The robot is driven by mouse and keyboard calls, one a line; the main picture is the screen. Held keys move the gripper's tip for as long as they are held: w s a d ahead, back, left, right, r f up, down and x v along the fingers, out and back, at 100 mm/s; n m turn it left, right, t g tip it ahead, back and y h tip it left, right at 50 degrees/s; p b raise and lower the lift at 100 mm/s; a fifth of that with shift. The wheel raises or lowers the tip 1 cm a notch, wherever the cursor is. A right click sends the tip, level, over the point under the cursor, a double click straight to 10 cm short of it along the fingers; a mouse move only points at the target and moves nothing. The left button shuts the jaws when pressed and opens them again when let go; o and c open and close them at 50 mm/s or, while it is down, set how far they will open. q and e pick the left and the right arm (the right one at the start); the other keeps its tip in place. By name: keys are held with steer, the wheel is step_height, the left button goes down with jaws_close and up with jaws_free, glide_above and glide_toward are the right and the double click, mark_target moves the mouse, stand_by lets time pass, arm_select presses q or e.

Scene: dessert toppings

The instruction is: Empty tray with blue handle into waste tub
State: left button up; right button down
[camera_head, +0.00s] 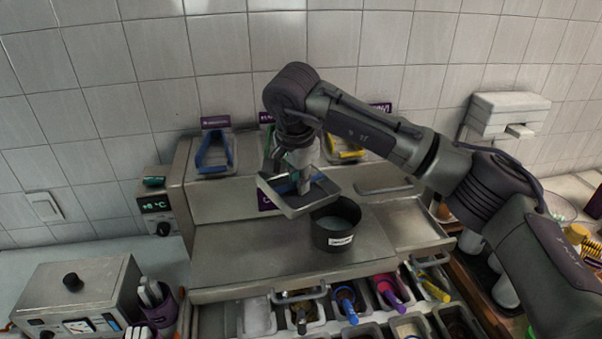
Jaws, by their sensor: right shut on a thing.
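My right gripper (303,178) is shut on a grey tray (290,208), with a bit of blue handle (283,186) showing beside the fingers. The tray is held up and tilted, just left of and above the black waste tub (334,240). What the tray holds cannot be made out. The tub stands upright on the steel counter, has a white label on its front and shows something pale grey inside. Its rim is partly covered by the tray. My left gripper is not in view.
The steel top (235,250) left of the tub is clear. Bins with coloured scoops (388,291) line the front, and a grey box (75,290) stands at left.

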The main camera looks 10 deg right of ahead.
steer(key=shift+a+f+h, duration=0.2)
steer(key=shift+f+h, duration=0.35)
steer(key=shift+h, duration=0.25)
steer(key=shift+r+h+p, duration=0.45)
steer(key=shift+h+p, duration=0.05)
steer(key=shift+p, duration=0.45)
